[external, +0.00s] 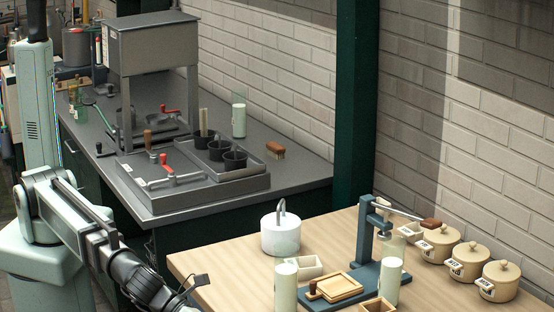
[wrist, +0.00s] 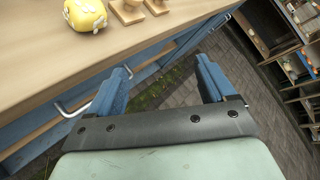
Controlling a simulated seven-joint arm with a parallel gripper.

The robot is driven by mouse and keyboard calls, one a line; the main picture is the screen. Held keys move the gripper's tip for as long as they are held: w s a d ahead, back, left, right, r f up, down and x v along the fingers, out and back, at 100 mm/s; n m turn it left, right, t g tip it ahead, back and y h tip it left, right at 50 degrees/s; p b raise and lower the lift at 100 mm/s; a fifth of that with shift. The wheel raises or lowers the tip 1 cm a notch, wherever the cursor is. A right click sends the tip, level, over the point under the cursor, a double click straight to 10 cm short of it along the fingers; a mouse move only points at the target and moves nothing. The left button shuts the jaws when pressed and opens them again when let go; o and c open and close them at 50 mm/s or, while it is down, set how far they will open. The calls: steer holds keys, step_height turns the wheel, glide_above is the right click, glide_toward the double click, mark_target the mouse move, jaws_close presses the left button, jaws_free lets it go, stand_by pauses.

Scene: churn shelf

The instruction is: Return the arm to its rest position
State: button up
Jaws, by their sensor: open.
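My arm reaches from the left edge of the external view toward the bottom, with its wrist low and in front of the wooden table (external: 225,262). My gripper (external: 190,292) is at the bottom of that view, partly cut off. In the wrist view my gripper (wrist: 163,84) has its two blue fingers spread apart, with nothing between them. It hangs beside the edge of a wooden table (wrist: 150,42), with the paved floor (wrist: 178,85) below.
A yellow pot with white patches (wrist: 86,14) and small wooden pieces (wrist: 128,11) stand near the table edge. Shelves (wrist: 292,50) stand at right. The external view shows a blue press stand (external: 367,240), white cylinders (external: 286,287), lidded pots (external: 499,281) and a grey counter (external: 290,176).

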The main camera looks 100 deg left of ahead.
steer(key=s+d+f+n+g+h, duration=0.1)
steer(key=d+f+n, duration=0.15)
steer(key=f, duration=0.65)
steer(key=s+d+f+n+g+h, duration=0.15)
steer(key=f+n, duration=0.25)
steer(key=f, duration=0.6)
steer(key=s+a+f+n+g+y, duration=0.2)
steer(key=s+a+f+n, duration=0.15)
steer(key=a+f, duration=0.4)
steer(key=s+a+f+n+g+y, duration=0.2)
steer(key=a+f+n, duration=0.2)
steer(key=a+f, duration=0.35)
steer(key=s+a+f+n+g+y, duration=0.1)
steer(key=s+a+f+n+g, duration=0.25)
steer(key=s+a+f, duration=0.45)
steer(key=s+a+f+n+g+y, duration=0.2)
steer(key=s+a+f+n, duration=0.3)
steer(key=a, duration=0.4)
steer(key=s+a+n+g, duration=0.3)
steer(key=s+a+n, duration=0.1)
steer(key=s, duration=0.7)
steer(key=s+a+n+g+h, duration=0.1)
steer(key=s+a+n+g, duration=0.2)
steer(key=s, duration=0.8)
steer(key=shift+s+a+f+n+g, duration=0.15)
steer(key=shift+a+f+n+g, duration=0.3)
steer(key=shift+a, duration=0.45)
